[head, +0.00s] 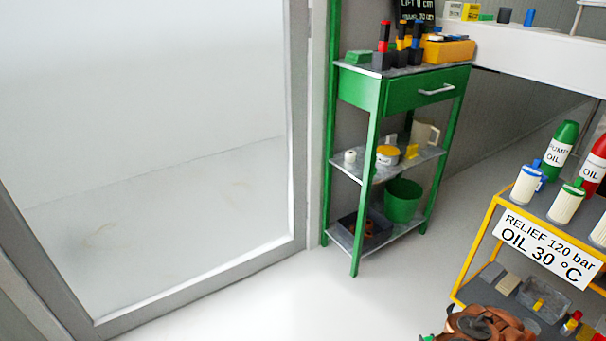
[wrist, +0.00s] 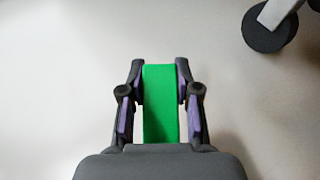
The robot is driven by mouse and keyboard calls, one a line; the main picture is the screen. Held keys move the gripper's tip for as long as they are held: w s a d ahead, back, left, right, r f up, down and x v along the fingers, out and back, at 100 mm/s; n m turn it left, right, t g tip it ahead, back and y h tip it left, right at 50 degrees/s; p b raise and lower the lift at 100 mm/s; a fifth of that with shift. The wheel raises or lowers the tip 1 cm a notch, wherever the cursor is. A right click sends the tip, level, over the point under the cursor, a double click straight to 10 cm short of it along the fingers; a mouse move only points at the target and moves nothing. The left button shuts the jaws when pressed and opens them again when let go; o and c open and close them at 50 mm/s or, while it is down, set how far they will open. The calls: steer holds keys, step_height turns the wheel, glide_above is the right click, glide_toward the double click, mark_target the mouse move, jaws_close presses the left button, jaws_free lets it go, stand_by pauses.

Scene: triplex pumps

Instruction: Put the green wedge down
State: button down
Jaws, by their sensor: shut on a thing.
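In the wrist view my gripper (wrist: 160,88) is shut on the green wedge (wrist: 161,105). The wedge sits between the two fingers, and its lower end is hidden by the gripper body. Pale floor shows around and beyond it; I cannot tell how high it is above the floor.
A green shelf trolley (head: 384,95) with a drawer stands by a glass door (head: 160,140). A dark wheel (wrist: 268,32) shows at upper right. The middle floor (head: 290,305) is clear.

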steer(key=shift+w+r, duration=0.85)
steer(key=shift+w, duration=0.25)
steer(key=w+a+r+n+y, duration=0.1)
steer(key=w+a+r, duration=0.45)
steer(key=r, duration=0.55)
steer(key=w+a+r, duration=0.4)
steer(key=w+r, duration=0.3)
steer(key=r, duration=0.5)
steer(key=w+a+r+n+y, duration=0.1)
steer(key=w+a+r, duration=0.3)
steer(key=w+r, duration=0.5)
steer(key=s+a+r+y, duration=0.1)
steer(key=s+a+r, duration=0.3)
steer(key=r, duration=0.5)
steer(key=s+a+r+n, duration=0.1)
steer(key=s+a+r, duration=0.35)
steer(key=r, duration=0.45)
steer(key=s+a+r+y, duration=0.1)
steer(key=s+a+r, duration=0.3)
steer(key=r, duration=0.5)
step_height(320, 180, up, 38)
steer(key=a+p, duration=0.1)
steer(key=p, duration=3.7)
steer(key=shift+w+g, duration=0.25)
steer(key=shift+g, duration=0.05)
steer(key=shift+f, duration=0.1)
